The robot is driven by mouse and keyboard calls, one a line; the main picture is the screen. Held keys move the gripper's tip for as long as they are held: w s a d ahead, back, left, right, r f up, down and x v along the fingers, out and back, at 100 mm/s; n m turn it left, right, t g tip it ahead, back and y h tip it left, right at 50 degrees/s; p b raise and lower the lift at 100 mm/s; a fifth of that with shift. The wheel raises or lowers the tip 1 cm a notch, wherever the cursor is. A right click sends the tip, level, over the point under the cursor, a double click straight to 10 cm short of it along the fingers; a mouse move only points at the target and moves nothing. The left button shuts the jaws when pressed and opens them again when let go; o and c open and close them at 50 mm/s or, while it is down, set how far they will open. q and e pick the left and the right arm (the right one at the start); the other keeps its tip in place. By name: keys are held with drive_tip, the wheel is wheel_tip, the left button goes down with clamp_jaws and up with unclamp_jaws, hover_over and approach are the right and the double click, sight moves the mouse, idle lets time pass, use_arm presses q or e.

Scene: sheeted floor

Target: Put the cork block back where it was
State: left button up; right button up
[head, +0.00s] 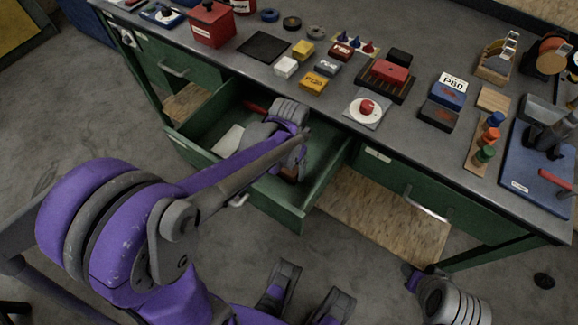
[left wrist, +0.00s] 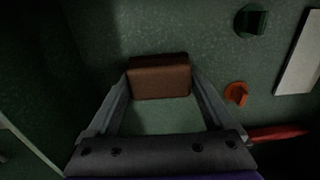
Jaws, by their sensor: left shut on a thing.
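The cork block (left wrist: 158,78), a brown rectangular block, is between the fingertips of my left gripper (left wrist: 160,87) in the left wrist view. The gripper is shut on its two ends. In the head view the left gripper (head: 291,165) is down inside the open green drawer (head: 328,178). There the block (head: 290,174) is mostly hidden behind my wrist. I cannot tell whether it touches the drawer floor. Part of my right arm shows at the lower right, but its finger state cannot be made out.
In the drawer lie a white flat item (left wrist: 300,55), a dark green piece (left wrist: 251,20), an orange piece (left wrist: 237,92) and a red-handled tool (left wrist: 277,133). The grey bench top (head: 345,118) above is crowded with blocks, tins and racks. Drawer walls surround the gripper.

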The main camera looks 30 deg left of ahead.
sight(290, 163)
use_arm(q)
drive_tip(key=shift+f, duration=0.1)
drive_tip(key=shift+f+b, duration=0.35)
drive_tip(key=shift+f, duration=0.05)
drive_tip(key=shift+s+f, duration=0.1)
drive_tip(key=o, duration=1.3)
drive_tip(key=shift+s, duration=0.1)
drive_tip(key=shift+r, duration=0.3)
drive_tip(key=r+p, duration=0.1)
drive_tip(key=r, duration=0.2)
drive_tip(key=w+r+p, duration=0.1)
drive_tip(key=r, duration=0.3)
drive_tip(key=r+p, duration=0.1)
drive_tip(key=r, duration=0.3)
drive_tip(key=shift+w+a, duration=0.1)
drive_tip(key=shift+w, duration=0.05)
